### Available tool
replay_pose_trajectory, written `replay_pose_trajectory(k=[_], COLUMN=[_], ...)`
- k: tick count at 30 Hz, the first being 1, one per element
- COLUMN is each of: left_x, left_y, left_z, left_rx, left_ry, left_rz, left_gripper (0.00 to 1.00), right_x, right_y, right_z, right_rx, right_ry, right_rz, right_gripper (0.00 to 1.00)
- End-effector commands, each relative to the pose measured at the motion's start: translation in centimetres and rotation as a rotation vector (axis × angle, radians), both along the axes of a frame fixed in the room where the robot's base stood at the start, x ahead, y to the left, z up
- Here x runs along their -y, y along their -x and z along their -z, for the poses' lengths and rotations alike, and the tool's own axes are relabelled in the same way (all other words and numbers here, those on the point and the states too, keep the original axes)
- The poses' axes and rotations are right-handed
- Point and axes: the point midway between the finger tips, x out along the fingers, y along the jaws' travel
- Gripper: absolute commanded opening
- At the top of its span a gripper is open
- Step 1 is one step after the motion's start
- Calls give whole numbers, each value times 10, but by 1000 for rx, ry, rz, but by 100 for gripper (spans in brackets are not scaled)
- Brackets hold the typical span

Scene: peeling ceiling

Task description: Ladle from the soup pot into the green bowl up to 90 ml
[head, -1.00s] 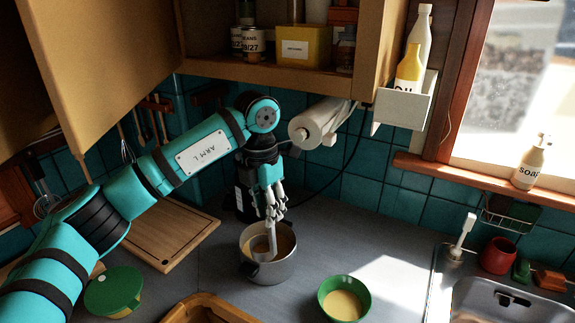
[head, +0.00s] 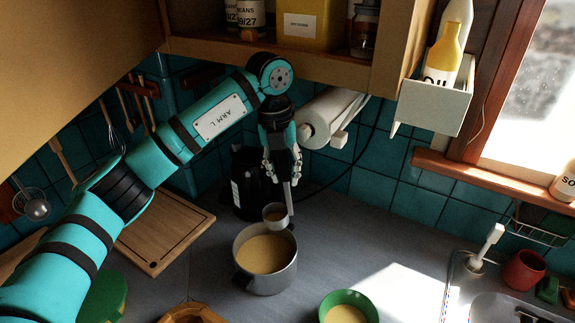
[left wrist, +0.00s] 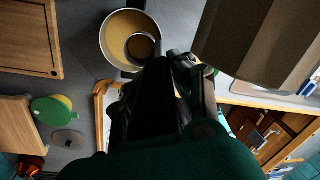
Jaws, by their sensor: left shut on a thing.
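The soup pot (head: 266,284) stands on the grey counter with yellowish soup in it. In the left wrist view the ladle cup (left wrist: 140,46) shows over the pot (left wrist: 104,40). The green bowl (head: 366,302), holding some yellowish soup, stands right of the pot and is cut by the bottom edge. My right gripper is not in view.
A paper towel roll (head: 330,115) hangs under the cabinet beside my left gripper. A dark appliance (head: 250,185) stands behind the pot. A cutting board (head: 165,230) lies left. The sink (head: 495,310) is at the right. The counter between pot and bowl is clear.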

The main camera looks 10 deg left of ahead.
Motion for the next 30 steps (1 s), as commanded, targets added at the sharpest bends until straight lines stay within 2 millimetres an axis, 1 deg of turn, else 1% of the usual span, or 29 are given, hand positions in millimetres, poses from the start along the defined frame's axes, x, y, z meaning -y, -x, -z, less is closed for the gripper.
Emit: replay_pose_trajectory(k=[1,3,6,7,9,11,15,18,19,23,30], left_x=[-4,-7,-12,-14,-17,-20,-26,-30,-31,-37,-47], left_y=[1,2,3,3,3,4,5,6,6,7,9], left_z=[2,4,9,10,12,13,18,21,21,23,26], left_rx=[0,3,11,13,17,22,30,35,37,45,56], left_ry=[14,37,74,85,111,134,177,207,216,253,326], left_rz=[-2,-1,0,0,0,0,2,2,2,1,1], left_gripper=[0,0,0,0,0,0,0,0,0,0,0], right_x=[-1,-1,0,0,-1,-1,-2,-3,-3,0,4], right_y=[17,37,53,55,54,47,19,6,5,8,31], right_z=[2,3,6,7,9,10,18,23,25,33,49], right_rx=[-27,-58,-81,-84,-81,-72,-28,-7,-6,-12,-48], right_ry=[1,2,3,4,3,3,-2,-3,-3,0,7], right_rz=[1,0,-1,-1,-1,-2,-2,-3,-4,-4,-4], right_gripper=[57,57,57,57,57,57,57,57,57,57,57])
